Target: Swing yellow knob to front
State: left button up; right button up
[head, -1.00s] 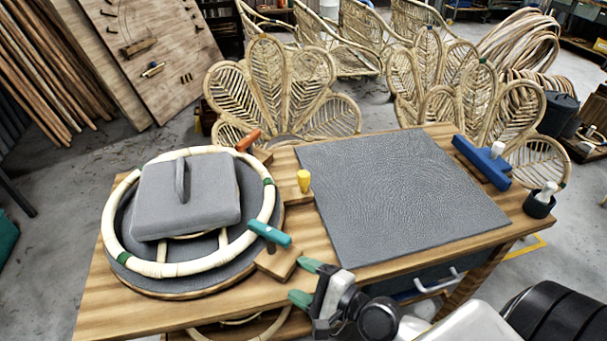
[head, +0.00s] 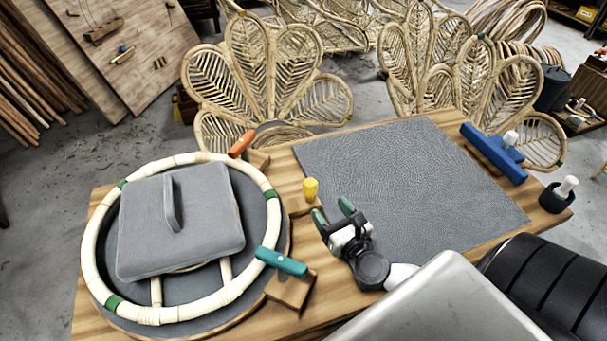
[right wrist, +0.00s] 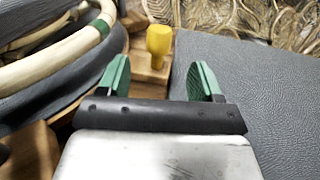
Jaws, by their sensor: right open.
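The yellow knob (head: 310,189) stands upright on a small wooden block between the round rattan frame and the grey mat. In the right wrist view the yellow knob (right wrist: 159,40) is ahead of the fingers, between them in the picture and nearer the left one. My right gripper (head: 333,211) is open and empty, with its green fingertips just in front of the knob and not around it. The open right gripper also shows in the right wrist view (right wrist: 159,77). My left gripper is not in view.
The rattan ring (head: 92,225) lies on a round grey base with a grey handled weight (head: 207,230) inside it. An orange handle (head: 241,145) and a teal handle (head: 281,262) sit at its edge. The grey mat (head: 410,180) fills the table's right side, with a blue tool (head: 493,155) beyond.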

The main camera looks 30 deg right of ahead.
aim_at(314, 189)
jog(key=w, duration=0.3)
jog(key=shift+w+d+r+p, duration=0.15)
jog(key=shift+w+r+p, duration=0.1)
jog(key=shift+p, duration=0.1)
jog(key=w, duration=0.5)
jog(key=shift+d+f, duration=0.15)
jog(key=shift+d, duration=0.05)
jog(key=shift+w, duration=0.6)
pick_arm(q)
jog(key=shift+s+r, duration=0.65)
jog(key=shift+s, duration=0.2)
pick_arm(e)
jog(key=shift+w, duration=0.1)
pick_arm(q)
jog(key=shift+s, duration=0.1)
pick_arm(e)
jog(key=shift+c, duration=1.2)
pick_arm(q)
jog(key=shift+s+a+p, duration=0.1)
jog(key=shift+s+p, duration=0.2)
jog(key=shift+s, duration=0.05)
pick_arm(e)
grip_shut()
